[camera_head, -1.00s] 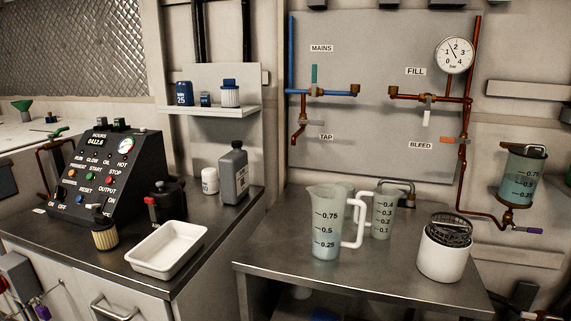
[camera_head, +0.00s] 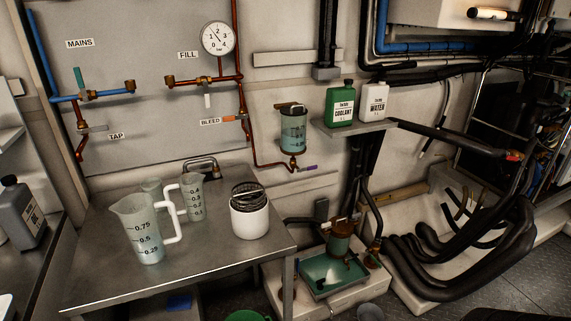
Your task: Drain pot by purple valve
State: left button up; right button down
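The pot (camera_head: 293,132) is a clear cylinder with level marks and pale blue-green liquid, fixed on the wall right of the gauge. A copper pipe joins its brass base. The purple valve handle (camera_head: 306,168) sticks out to the right just below the pot, roughly level. Neither of my grippers shows in the view, so nothing is seen touching the pot or the valve.
A steel table (camera_head: 105,280) holds a large measuring jug (camera_head: 147,235), a smaller jug (camera_head: 193,200) and a white tub (camera_head: 250,218). A shelf right of the pot carries a green coolant bottle (camera_head: 340,105) and a white water bottle (camera_head: 373,102). A green tray (camera_head: 335,278) sits low beneath.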

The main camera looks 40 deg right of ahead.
aim_at(312, 167)
jog(key=l+z, duration=0.1)
jog(key=l, duration=0.4)
jog(key=i+l+z, duration=0.15)
jog(key=l, duration=0.35)
jog(key=l+z, duration=0.1)
jog(key=l, duration=0.4)
jog(key=i+l+z, duration=0.1)
jog(key=l, duration=0.4)
jog(key=i+l+z, duration=0.1)
jog(key=l, duration=0.35)
jog(key=i, duration=0.05)
